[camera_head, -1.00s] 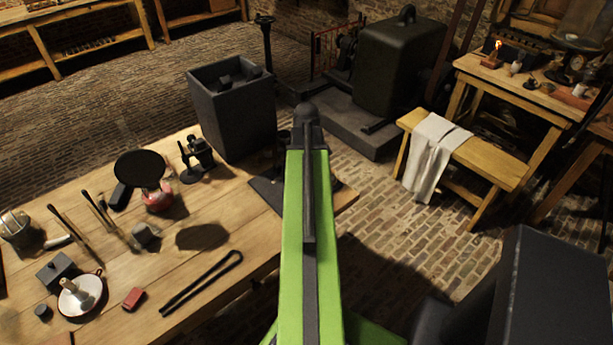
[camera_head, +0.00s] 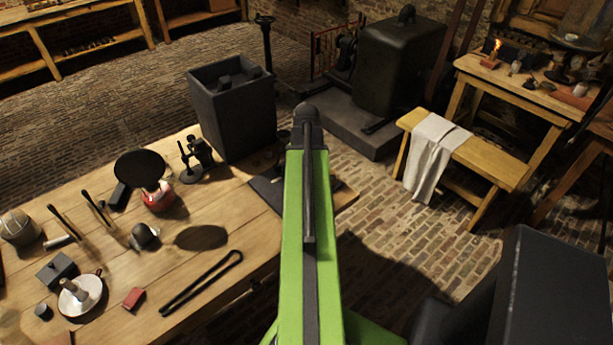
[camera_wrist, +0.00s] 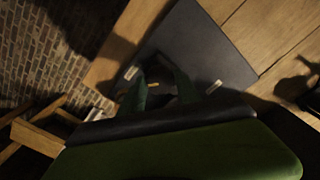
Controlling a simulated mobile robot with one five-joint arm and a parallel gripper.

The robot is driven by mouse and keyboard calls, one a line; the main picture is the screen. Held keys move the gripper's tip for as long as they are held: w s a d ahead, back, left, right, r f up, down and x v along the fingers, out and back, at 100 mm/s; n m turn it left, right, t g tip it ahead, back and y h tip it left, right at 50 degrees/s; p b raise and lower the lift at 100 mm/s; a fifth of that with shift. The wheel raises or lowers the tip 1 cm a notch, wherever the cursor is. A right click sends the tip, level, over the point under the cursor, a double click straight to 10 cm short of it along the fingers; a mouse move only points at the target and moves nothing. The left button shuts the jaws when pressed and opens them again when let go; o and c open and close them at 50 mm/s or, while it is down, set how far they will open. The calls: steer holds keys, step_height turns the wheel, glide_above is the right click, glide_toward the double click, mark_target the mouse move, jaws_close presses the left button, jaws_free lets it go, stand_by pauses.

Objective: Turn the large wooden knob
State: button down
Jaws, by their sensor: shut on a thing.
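My gripper (camera_wrist: 160,88) is low over a dark flat panel (camera_wrist: 205,48) at the table's edge in the wrist view. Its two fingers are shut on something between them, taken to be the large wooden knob. Only a small tan patch of the knob (camera_wrist: 153,84) shows there; the rest is dark and hidden by the fingers. In the head view, my green arm covers the gripper and the knob. The left part of the dark panel (camera_head: 263,188) shows beside the arm.
The wooden table (camera_head: 225,215) holds a tall dark open box (camera_head: 232,112) just behind the panel. A black tong-like tool (camera_head: 202,283), a red block (camera_head: 133,298) and a white dish (camera_head: 80,310) lie to the left. Brick floor is open to the right, before a bench (camera_head: 480,160).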

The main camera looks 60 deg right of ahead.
steer(key=m, duration=0.4)
steer(key=shift+m, duration=0.3)
steer(key=m, duration=0.3)
steer(key=shift+m, duration=0.4)
steer(key=m, duration=1.2)
steer(key=shift+m, duration=0.3)
steer(key=m, duration=0.3)
steer(key=shift+m, duration=0.4)
steer(key=m, duration=0.3)
steer(key=shift+m, duration=2.1)
